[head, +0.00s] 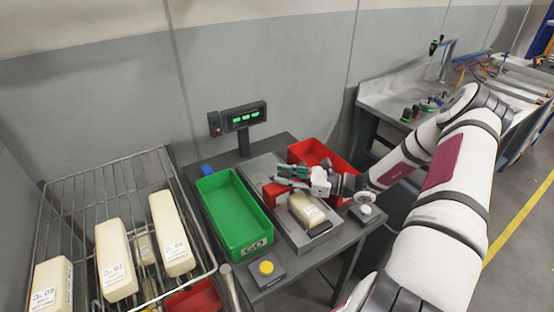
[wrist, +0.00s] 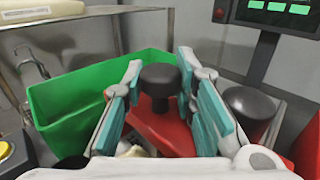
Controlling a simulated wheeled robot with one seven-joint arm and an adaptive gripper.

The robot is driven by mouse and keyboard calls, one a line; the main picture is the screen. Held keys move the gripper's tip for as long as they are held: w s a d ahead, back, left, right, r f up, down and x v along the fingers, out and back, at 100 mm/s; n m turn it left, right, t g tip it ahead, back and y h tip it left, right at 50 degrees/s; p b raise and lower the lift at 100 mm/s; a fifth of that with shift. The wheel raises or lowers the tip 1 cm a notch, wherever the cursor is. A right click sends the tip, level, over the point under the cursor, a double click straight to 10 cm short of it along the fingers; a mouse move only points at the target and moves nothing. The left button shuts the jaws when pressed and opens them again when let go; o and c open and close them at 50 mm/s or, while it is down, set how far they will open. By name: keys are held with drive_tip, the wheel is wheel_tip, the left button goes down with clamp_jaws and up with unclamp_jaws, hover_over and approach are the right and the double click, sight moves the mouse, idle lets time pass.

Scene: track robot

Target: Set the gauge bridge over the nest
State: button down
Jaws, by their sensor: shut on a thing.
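The gauge bridge (head: 272,191) is red; in the wrist view its red body (wrist: 160,130) carries a black knob (wrist: 160,80). My gripper (head: 292,172) is shut on it, with teal finger pads on both sides of the knob in the wrist view (wrist: 162,95). The nest is on the grey fixture plate (head: 292,233). A cream labelled part (head: 306,209) sits there, just in front of my gripper. The bridge is at the part's back left, partly hidden by my gripper. I cannot tell whether it touches the plate.
A green bin (head: 238,238) stands left of the plate, a red bin (head: 310,152) behind right. A yellow button (head: 266,267) and a pale button (head: 366,209) are at the front and right. A display (head: 243,117) stands behind. A wire rack (head: 84,190) holds cream parts at left.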

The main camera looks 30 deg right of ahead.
drive_tip(key=shift+s+p, duration=0.6)
drive_tip(key=shift+s, duration=1.5)
drive_tip(key=c, duration=1.2)
unclamp_jaws()
drive_tip(key=shift+s, duration=0.1)
drive_tip(key=shift+c, duration=0.2)
drive_tip(key=shift+d, duration=0.1)
drive_tip(key=shift+s+d, duration=0.2)
drive_tip(key=shift+d, duration=0.05)
drive_tip(key=v, duration=1.1)
drive_tip(key=shift+s, duration=0.1)
